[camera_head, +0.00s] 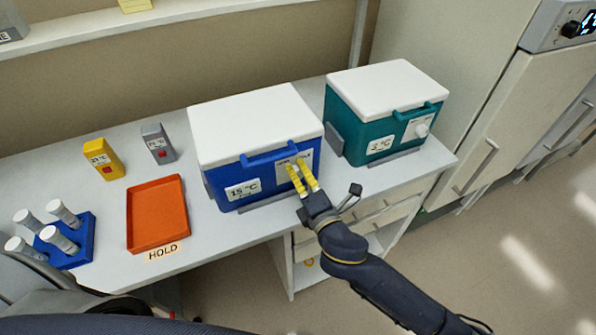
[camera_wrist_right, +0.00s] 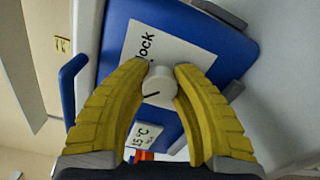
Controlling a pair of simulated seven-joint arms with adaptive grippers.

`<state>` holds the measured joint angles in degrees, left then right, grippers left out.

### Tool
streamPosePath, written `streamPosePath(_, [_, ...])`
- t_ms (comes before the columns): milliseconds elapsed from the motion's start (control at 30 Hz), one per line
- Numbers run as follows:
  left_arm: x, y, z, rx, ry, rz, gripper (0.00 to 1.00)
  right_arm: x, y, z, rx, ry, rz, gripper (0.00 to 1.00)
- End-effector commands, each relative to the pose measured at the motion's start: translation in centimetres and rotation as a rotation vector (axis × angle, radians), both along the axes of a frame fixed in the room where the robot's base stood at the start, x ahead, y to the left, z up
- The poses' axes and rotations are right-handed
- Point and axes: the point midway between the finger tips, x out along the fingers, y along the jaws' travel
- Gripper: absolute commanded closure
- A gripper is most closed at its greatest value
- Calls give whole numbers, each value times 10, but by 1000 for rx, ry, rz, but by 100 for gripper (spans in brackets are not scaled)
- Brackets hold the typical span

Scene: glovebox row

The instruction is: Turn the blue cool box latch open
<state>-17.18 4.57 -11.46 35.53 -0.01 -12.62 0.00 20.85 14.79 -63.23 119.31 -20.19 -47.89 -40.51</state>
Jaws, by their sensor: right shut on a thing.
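The blue cool box (camera_head: 225,179) with a white lid stands on the bench, its lid closed. It carries a 15 °C label and a blue front handle (camera_head: 268,157). My right gripper (camera_head: 299,172) is at the right part of its front face. In the right wrist view the yellow fingers (camera_wrist_right: 160,75) are shut on the round white latch knob (camera_wrist_right: 158,88), one finger on each side. A dark mark on the knob points down and left. A white plate with the word "lock" (camera_wrist_right: 172,42) lies behind the knob. My left gripper is not in view.
A teal cool box (camera_head: 350,131) with its own white knob stands to the right. An orange tray (camera_head: 131,222) marked HOLD, a yellow device (camera_head: 103,158), a grey device (camera_head: 158,143) and a blue tube rack (camera_head: 85,250) are to the left.

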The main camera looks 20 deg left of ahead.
Motion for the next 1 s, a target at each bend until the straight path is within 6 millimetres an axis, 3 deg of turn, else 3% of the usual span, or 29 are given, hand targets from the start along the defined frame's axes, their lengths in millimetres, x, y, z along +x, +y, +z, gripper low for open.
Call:
streamPosePath(167, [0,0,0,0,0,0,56,2,-2,0,-3,-2,-6,100])
streamPosePath(200, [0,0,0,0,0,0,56,2,-2,0,-3,-2,-6,74])
streamPosePath(467, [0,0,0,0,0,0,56,1,-1,0,0,-1,-3,45])
streamPosePath(767, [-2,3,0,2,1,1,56,-2,-2,0,1,0,-1,45])
streamPosePath(1000, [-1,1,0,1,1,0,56,-24,-20,0,1,2,-1,45])
